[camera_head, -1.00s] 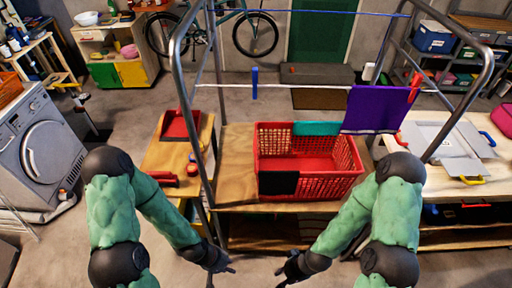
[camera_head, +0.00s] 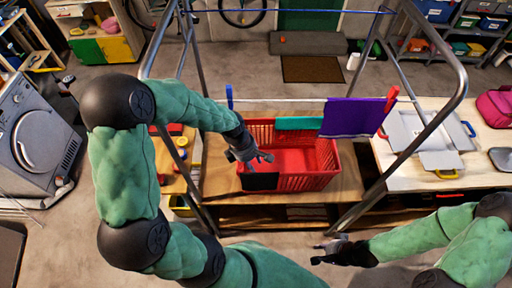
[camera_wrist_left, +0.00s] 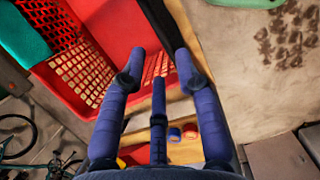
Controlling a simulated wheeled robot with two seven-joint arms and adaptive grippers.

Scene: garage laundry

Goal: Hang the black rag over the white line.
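The black rag (camera_head: 259,181) hangs over the front rim of the red basket (camera_head: 318,182), near its left corner. The white line (camera_head: 285,100) runs across the rack above the basket. My left gripper (camera_head: 262,158) is at the basket's front left, just above the rag; its fingers are apart and empty.
A purple cloth (camera_head: 350,117) hangs on the line's right part beside a red peg (camera_head: 391,98). A blue peg (camera_head: 229,96) is at the line's left. A teal cloth (camera_head: 300,123) lies over the basket's back rim. Metal rack posts (camera_head: 372,190) flank the basket.

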